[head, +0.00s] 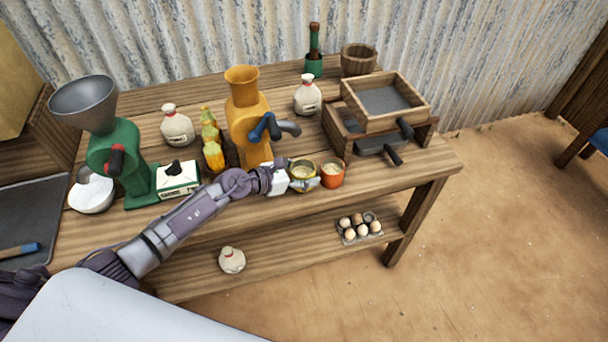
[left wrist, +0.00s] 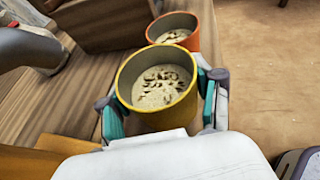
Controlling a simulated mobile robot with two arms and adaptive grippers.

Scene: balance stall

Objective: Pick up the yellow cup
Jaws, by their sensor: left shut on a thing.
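The yellow cup (head: 301,183) is near the front edge of the wooden table, filled with a pale grainy stuff with dark flecks. It also shows large in the left wrist view (left wrist: 150,112). My left gripper (head: 300,184) reaches it from the left, and its two fingers (left wrist: 160,105) press on opposite sides of the cup. The cup is upright or nearly so. I cannot tell whether its base touches the table. My right gripper is not in view.
An orange cup (head: 332,173) with similar filling stands close to the right of the yellow cup. A yellow grinder (head: 249,125) stands behind my gripper. Wooden sieve boxes (head: 345,128) stand at right. Eggs (head: 361,227) and a small sack (head: 232,260) lie on the lower shelf.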

